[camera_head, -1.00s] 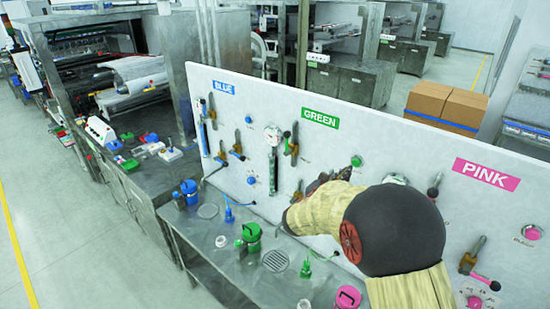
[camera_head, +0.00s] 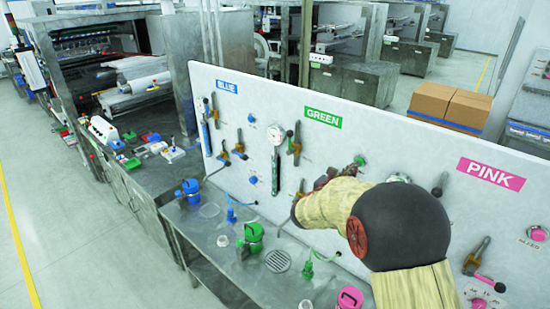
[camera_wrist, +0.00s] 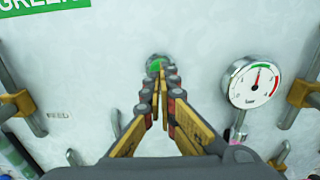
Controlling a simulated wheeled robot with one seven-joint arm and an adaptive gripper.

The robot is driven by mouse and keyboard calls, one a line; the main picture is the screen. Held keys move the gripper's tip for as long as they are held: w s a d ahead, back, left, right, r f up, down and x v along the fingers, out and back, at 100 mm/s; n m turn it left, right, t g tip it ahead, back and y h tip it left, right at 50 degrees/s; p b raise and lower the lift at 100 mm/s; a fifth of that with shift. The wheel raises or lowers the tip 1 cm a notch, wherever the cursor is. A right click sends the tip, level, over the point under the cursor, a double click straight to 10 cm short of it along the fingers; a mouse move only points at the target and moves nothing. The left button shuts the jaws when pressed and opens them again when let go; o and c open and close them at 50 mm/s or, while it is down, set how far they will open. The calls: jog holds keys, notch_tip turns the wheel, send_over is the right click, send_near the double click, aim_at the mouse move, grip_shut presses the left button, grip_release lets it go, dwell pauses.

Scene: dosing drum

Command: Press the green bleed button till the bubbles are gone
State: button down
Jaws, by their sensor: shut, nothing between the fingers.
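The green bleed button (camera_head: 360,160) is on the upright white panel, below the GREEN sign (camera_head: 322,117). In the wrist view the round green button (camera_wrist: 154,62) sits directly ahead of the fingertips, its lower part hidden by them. My gripper (camera_wrist: 164,76) is shut and empty, its tips together at the button; I cannot tell whether they touch it. In the head view my gripper (camera_head: 346,172) is partly hidden by my own arm. A slim upright sight tube (camera_head: 275,172) is on the panel to the left; bubbles are too small to make out.
A dial gauge (camera_wrist: 256,83) is right of my gripper in the wrist view, with brass-coloured valves (camera_wrist: 18,102) at the sides. Below the panel, a metal bench (camera_head: 212,251) holds a green-lidded pot (camera_head: 254,236) and a blue-lidded pot (camera_head: 190,190).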

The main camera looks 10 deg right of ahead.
jog(key=shift+w+d, duration=0.35)
jog(key=shift+d, duration=0.15)
jog(key=shift+w+d+b, duration=0.2)
jog(key=shift+d+b, duration=0.05)
jog(key=shift+b, duration=0.1)
jog(key=shift+w+d, duration=0.2)
jog(key=shift+s+a, duration=0.15)
jog(key=shift+s+a+b, duration=0.3)
jog(key=shift+s+a, duration=0.1)
jog(key=shift+a, duration=0.15)
jog(key=shift+w+d, duration=0.1)
jog(key=shift+d, duration=0.05)
jog(key=shift+w+d, duration=0.2)
jog(key=shift+d, duration=0.05)
